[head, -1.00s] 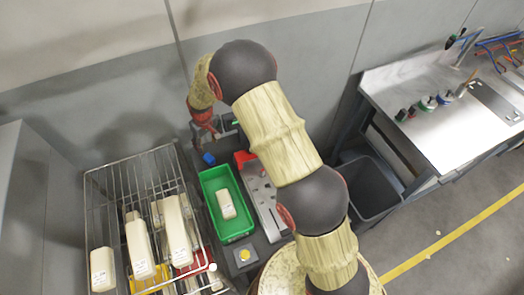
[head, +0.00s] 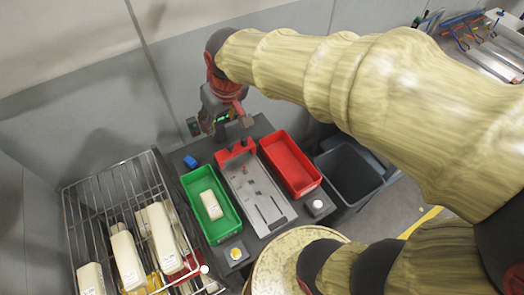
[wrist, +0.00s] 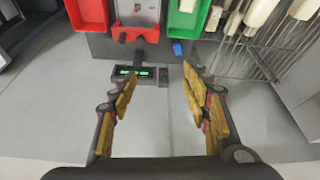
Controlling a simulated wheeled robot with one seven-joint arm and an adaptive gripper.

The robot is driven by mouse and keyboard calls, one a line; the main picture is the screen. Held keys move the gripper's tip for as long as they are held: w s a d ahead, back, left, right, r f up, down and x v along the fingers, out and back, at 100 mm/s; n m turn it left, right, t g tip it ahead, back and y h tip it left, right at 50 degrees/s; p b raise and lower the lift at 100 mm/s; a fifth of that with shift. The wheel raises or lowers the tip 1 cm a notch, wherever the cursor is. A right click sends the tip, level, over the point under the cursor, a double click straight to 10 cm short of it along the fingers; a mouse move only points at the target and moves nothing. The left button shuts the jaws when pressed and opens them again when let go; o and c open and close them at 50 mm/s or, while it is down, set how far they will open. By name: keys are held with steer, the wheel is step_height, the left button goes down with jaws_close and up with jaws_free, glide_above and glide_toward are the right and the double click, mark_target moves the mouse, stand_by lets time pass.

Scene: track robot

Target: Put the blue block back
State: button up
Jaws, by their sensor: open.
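The blue block (head: 190,161) lies on the dark tabletop, just behind the back end of the green bin and apart from it. It also shows in the wrist view (wrist: 178,48), near the table edge beside the bin. My gripper (wrist: 155,82) is open, with nothing between its yellow-padded fingers. In the head view my gripper (head: 232,112) hangs behind the table's back edge, to the right of the blue block and clear of it; its fingertips are hard to make out there.
The green bin (head: 232,236) holds one pale carton. A metal plate with red brackets (head: 262,198) lies between it and an empty red bin (head: 308,167). A wire rack with several cartons (head: 70,215) stands left. A small display (wrist: 142,72) sits behind the table.

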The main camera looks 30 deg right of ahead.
steer(key=s+d+r+m+t, duration=0.1)
steer(key=s+d+r, duration=0.1)
steer(key=s, duration=1.4)
steer(key=shift+d+r+m, duration=0.15)
steer(key=shift+d+m, duration=0.15)
steer(key=shift+d, duration=0.3)
step_height(320, 180, down, 12)
steer(key=b, duration=1.2)
